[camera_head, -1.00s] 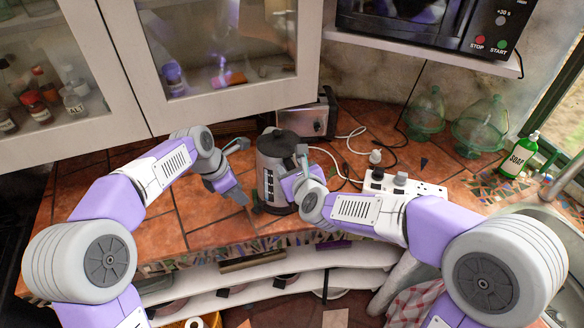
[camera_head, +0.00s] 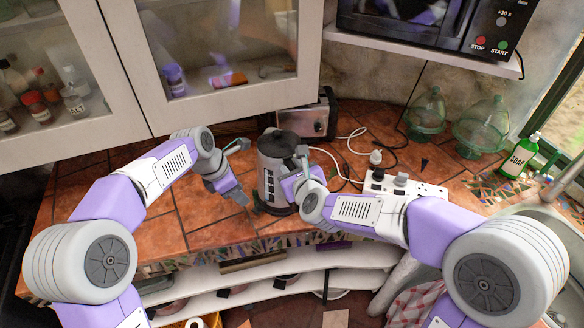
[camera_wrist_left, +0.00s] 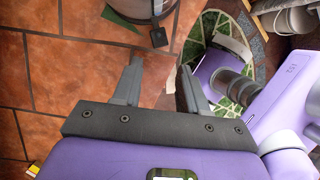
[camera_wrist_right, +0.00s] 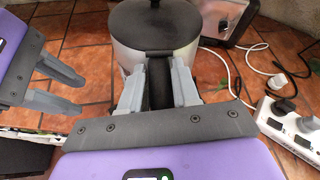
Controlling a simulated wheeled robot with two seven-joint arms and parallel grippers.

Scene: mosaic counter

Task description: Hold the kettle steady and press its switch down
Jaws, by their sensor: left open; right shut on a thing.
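The kettle (camera_head: 272,172), grey metal with a black lid, stands upright on the tiled counter. My right gripper (camera_head: 297,172) is shut on its black handle (camera_wrist_right: 160,82), one finger on each side in the right wrist view. My left gripper (camera_head: 241,170) is open and empty, left of the kettle and apart from it. In the left wrist view, its two fingers (camera_wrist_left: 162,80) point toward the kettle's base (camera_wrist_left: 142,8). A small black tab, seemingly the switch (camera_wrist_left: 158,37), sticks out there, just beyond the fingertips.
A white power strip (camera_head: 400,186) with plugs and cables lies right of the kettle. A metal toaster (camera_head: 312,119) stands behind it. Glass jars (camera_head: 426,112) and a green soap bottle (camera_head: 519,157) stand further right. The counter left of my left gripper is clear.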

